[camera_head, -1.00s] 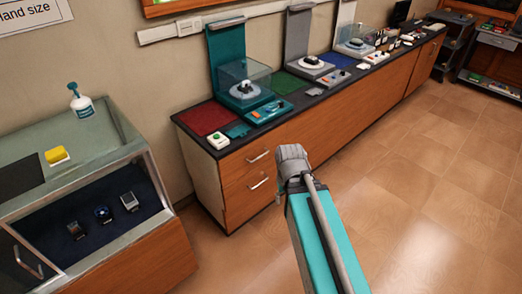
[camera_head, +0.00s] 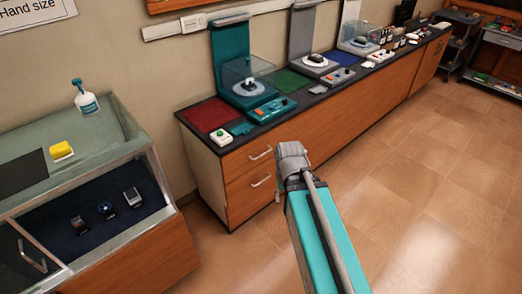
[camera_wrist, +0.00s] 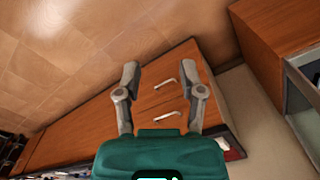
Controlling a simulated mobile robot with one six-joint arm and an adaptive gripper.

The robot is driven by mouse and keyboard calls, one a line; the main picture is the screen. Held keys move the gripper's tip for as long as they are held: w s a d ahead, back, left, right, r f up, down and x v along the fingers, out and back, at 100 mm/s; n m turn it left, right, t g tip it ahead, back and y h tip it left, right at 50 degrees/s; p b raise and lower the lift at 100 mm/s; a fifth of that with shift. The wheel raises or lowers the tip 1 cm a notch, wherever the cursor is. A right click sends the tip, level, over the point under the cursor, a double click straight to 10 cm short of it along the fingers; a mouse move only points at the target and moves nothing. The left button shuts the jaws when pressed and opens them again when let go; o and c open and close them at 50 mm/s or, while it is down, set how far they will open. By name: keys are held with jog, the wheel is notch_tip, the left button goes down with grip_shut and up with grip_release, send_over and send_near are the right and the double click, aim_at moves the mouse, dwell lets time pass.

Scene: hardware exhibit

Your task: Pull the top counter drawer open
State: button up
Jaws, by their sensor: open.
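The top counter drawer (camera_head: 247,158) has a wooden front and a silver bar handle (camera_head: 261,153). It is at the near end of the long counter and looks shut. A second drawer (camera_head: 248,192) with a like handle is below it. In the wrist view, which is turned over, the top drawer's handle (camera_wrist: 168,116) appears below the lower drawer's handle (camera_wrist: 165,82). My gripper (camera_wrist: 166,80) is open and empty, with both handles showing between its fingers, apart from them. In the head view my arm's end hides most of the gripper.
A glass display case (camera_head: 110,170) stands left of the counter, with a narrow gap between. Turntable-like devices (camera_head: 250,88) and coloured mats (camera_head: 210,114) lie on the countertop. The tiled floor (camera_head: 420,190) before the counter is clear.

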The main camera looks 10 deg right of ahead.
jog(key=shift+f, duration=0.1)
jog(key=m+t+y+b, duration=0.8)
jog(key=m+t+b, duration=0.45)
jog(key=b, duration=2.45)
send_near(263, 154)
jog(key=s+d, duration=0.2)
jog(key=s, duration=0.1)
jog(key=shift+w+d+f+n+t+p, duration=0.15)
jog(key=shift+d+f+n+t+p, duration=0.05)
jog(key=shift+n+t+p, duration=0.2)
jog(key=b+x, duration=0.3)
jog(key=x, duration=1)
jog(key=shift+w+a, duration=0.25)
jog(key=shift+a, duration=0.1)
